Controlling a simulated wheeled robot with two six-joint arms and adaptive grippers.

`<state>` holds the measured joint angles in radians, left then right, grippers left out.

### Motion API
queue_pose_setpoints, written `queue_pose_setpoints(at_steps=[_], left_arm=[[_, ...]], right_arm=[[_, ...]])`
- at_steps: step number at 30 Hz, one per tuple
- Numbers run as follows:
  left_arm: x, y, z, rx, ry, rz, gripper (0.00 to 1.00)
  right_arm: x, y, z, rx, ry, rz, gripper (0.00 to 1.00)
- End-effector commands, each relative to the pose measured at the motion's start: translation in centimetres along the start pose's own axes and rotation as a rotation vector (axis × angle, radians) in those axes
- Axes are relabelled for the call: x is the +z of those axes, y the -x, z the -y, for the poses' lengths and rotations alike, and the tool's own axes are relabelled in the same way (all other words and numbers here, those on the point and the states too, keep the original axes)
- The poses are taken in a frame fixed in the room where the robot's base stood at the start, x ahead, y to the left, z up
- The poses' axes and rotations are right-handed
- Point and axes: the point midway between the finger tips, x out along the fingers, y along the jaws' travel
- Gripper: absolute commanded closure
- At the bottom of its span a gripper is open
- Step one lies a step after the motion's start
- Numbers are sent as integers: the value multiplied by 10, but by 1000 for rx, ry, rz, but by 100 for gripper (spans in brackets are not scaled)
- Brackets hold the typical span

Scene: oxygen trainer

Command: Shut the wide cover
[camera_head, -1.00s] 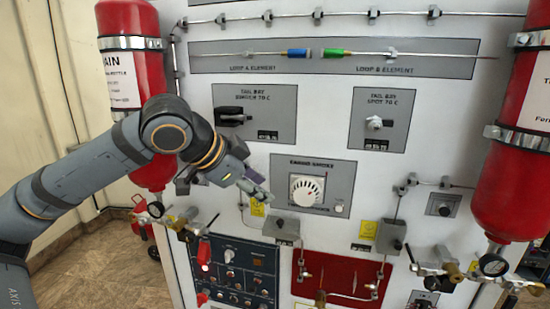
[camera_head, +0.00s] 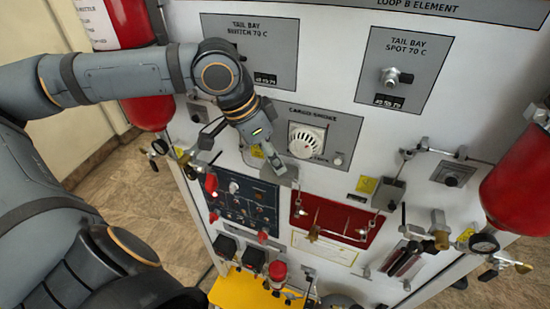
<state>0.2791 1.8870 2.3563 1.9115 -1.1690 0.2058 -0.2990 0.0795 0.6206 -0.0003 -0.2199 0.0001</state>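My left gripper (camera_head: 275,164) reaches in from the left in front of the white panel. Its fingers look together, with nothing seen between them. Its tip shows just left of the cargo smoke detector (camera_head: 307,140) and over a small grey box (camera_head: 287,174); I cannot tell whether it touches the box. Below it is a dark blue switch panel (camera_head: 262,213) with a raised red piece (camera_head: 211,184) at its left edge and other red pieces (camera_head: 214,215) lower down. I cannot tell which piece is the wide cover. My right gripper is not in view.
A red recessed panel (camera_head: 350,212) with a brass fitting lies right of the blue one. Red bottles (camera_head: 515,190) with gauges and valves stick out at both sides. A yellow shelf (camera_head: 235,290) juts out at the bottom. Bare floor shows at left.

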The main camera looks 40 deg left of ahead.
Motion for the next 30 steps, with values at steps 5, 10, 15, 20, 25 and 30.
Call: queue_pose_setpoints(at_steps=[5, 10, 15, 20, 25, 30], left_arm=[[0, -13, 0, 0, -1, 3, 61], [0, -16, 0, 0, -1, -1, 61], [0, -16, 0, 0, -1, -1, 67], [0, -16, 0, 0, -1, -1, 88], [0, -16, 0, -1, -1, -1, 100], [0, -16, 0, -2, -2, -3, 100]], right_arm=[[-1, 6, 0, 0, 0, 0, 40], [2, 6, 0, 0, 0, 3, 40], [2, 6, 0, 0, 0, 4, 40], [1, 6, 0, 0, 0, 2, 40], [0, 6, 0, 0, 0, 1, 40], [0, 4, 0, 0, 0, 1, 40]])
